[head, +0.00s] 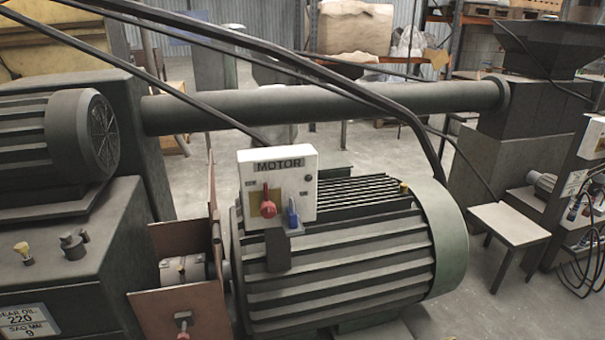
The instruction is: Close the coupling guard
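The coupling guard (173,305) is a set of reddish-brown plates between the gearbox housing on the left and the ribbed grey motor (340,265). One plate (213,205) stands upright close to the motor's end. The top of the guard is open, and the pale metal coupling (185,270) shows inside it. A small knob or handle (183,322) is on the front plate. The lower part of the guard is cut off by the bottom edge of the picture. My gripper is not in view.
A white MOTOR switch box (278,187) with a red handle and a blue padlock stands over the motor. A long pipe (325,103) and black cables cross above. The gearbox (70,245) is at left. A small stool (508,224) and open floor lie at right.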

